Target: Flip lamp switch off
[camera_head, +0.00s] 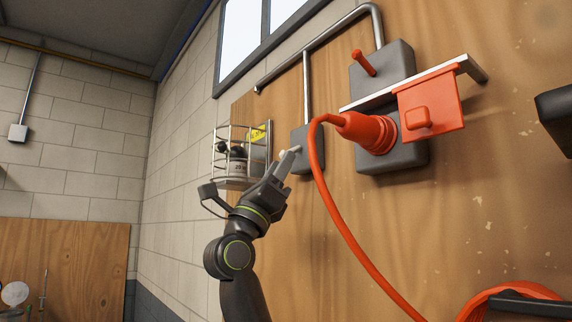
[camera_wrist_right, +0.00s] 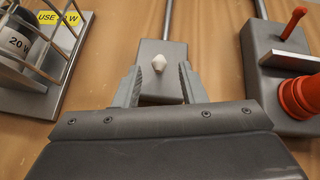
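The lamp switch is a small grey box (camera_head: 299,136) on the wooden panel, with a metal conduit running up from it. In the right wrist view the box (camera_wrist_right: 160,48) carries a short white toggle (camera_wrist_right: 159,63). My right gripper (camera_head: 290,158) reaches up to the box from the lower left. In the wrist view its two fingers (camera_wrist_right: 159,82) are apart, one on each side of the toggle, with gaps visible. I cannot tell how far the fingertips are from the box face. The caged lamp (camera_head: 236,161) is left of the switch. My left gripper is not in view.
Right of the switch are an orange plug (camera_head: 368,131) with a hanging orange cable (camera_head: 343,218), a grey box with a red lever (camera_head: 364,63), and an orange plate (camera_head: 431,104) on a metal bar. Dark brackets stick out at the far right. Open room lies left of the panel.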

